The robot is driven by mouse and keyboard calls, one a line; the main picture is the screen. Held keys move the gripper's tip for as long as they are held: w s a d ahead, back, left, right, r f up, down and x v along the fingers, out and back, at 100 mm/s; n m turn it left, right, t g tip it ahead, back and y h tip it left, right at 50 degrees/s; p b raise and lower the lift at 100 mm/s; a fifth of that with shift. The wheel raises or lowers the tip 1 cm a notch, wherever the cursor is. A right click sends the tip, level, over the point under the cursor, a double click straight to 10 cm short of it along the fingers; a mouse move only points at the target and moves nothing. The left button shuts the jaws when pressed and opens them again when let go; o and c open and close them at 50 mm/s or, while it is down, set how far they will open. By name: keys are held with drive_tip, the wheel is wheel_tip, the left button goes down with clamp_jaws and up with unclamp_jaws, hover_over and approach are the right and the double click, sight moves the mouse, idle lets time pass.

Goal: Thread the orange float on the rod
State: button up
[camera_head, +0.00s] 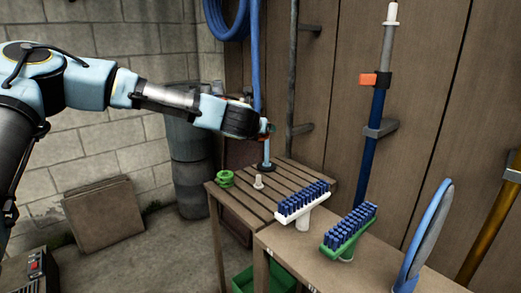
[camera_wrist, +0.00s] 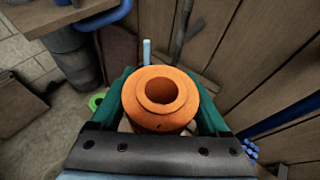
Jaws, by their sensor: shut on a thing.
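The orange float (camera_wrist: 160,98) is a thick ring with a hole through its middle. My gripper (camera_wrist: 163,100) is shut on it, with a green finger on each side. In the head view my gripper (camera_head: 268,129) is above the back of the slatted table, and the float is mostly hidden there. The light blue rod (camera_head: 267,148) stands upright on a round base on that table, just below my gripper in the picture. Its tip (camera_wrist: 146,52) shows beyond the float in the wrist view, apart from the hole.
A white brush (camera_head: 302,202) and a green brush (camera_head: 348,231) stand to the right. A wooden wall with poles is behind.

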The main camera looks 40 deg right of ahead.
drive_tip(key=shift+r, duration=0.8)
drive_tip(key=shift+w, duration=0.1)
